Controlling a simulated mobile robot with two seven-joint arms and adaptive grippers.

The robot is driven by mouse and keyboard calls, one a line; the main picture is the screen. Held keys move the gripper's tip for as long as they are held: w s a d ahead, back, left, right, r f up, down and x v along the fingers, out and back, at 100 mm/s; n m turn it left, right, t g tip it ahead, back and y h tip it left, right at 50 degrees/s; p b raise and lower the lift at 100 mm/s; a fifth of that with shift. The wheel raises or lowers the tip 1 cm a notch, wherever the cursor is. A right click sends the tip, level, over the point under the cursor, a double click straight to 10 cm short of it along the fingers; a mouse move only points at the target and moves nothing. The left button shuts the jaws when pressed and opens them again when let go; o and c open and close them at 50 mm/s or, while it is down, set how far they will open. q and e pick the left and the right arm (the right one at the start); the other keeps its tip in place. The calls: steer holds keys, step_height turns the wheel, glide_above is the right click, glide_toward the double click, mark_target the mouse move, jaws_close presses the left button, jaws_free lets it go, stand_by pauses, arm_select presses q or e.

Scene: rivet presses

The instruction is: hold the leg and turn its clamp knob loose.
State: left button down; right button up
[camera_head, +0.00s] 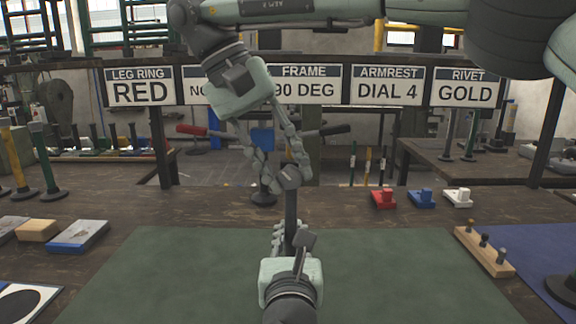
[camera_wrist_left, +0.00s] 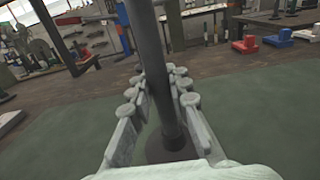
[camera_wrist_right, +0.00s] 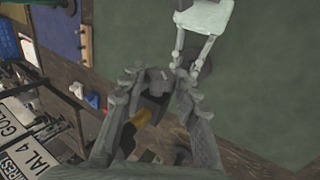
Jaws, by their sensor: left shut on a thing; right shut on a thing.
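The leg (camera_head: 291,212) is a dark upright post above the green mat. In the left wrist view the leg (camera_wrist_left: 164,75) runs between my left fingers down to a round dark foot (camera_wrist_left: 168,150). My left gripper (camera_head: 290,240) is shut around the post, low down. My right gripper (camera_head: 280,176) comes from above and is shut on the dark clamp knob (camera_head: 287,178) at the top of the leg. In the right wrist view the knob (camera_wrist_right: 158,84) sits between the right fingertips, which partly hide it.
The green mat (camera_head: 180,270) is clear around the leg. Red, blue and white blocks (camera_head: 422,198) and a wooden peg block (camera_head: 484,252) stand at the right. Boxes (camera_head: 78,236) lie at the left. A sign rail (camera_head: 390,85) stands behind.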

steer(key=shift+a+f+h, duration=0.2)
steer(key=shift+h, duration=1)
steer(key=o, duration=1.2)
steer(key=shift+c, duration=0.2)
steer(key=shift+d, duration=0.1)
